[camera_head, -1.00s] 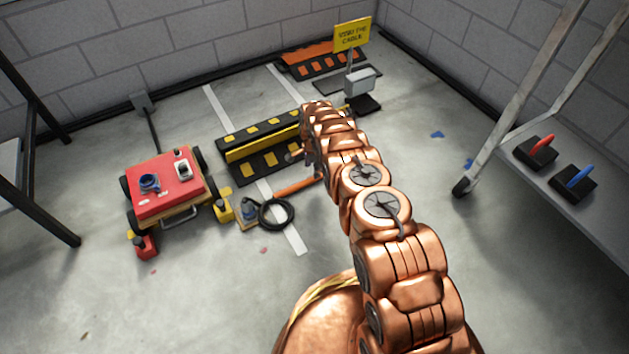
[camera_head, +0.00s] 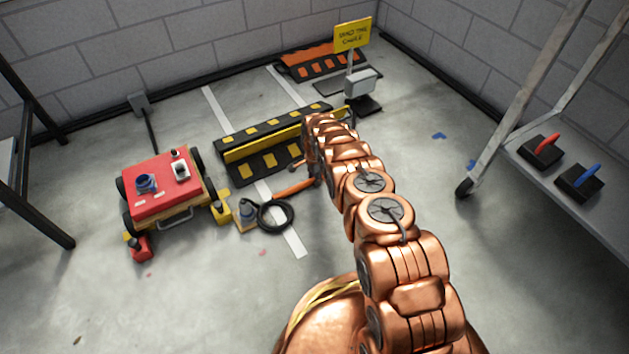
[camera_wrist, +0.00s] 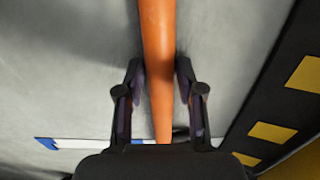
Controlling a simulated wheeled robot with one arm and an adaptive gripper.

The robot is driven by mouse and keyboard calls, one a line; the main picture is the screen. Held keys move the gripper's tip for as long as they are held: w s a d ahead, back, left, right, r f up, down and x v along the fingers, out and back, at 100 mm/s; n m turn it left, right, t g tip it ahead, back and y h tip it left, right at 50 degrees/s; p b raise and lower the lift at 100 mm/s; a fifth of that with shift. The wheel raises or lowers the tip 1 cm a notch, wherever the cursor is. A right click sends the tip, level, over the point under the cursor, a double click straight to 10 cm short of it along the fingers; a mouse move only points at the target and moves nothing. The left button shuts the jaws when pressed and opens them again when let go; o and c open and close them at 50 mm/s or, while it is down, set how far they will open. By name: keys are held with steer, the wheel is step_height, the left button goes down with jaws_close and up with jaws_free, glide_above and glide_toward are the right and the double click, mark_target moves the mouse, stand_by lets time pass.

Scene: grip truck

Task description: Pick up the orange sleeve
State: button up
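The orange sleeve (camera_head: 293,188) is a slim tube lying on the floor in front of the yellow and black cable ramp, its right end passing behind my arm in the head view. In the wrist view the sleeve (camera_wrist: 158,30) runs from the top edge down between the fingers of my gripper (camera_wrist: 159,68). My gripper is open, with one finger on each side of the sleeve and a visible gap at each side. The sleeve's lower part is hidden by the gripper body. In the head view my arm hides most of the gripper.
The cable ramp (camera_head: 230,143) lies close beside the sleeve. A coiled black cable (camera_head: 291,222) lies at the sleeve's left end. A red-topped truck (camera_head: 150,208) stands to the left. A yellow sign (camera_head: 352,34) stands behind. The floor in front is largely clear.

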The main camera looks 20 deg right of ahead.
jaws_close()
stand_by(0.3)
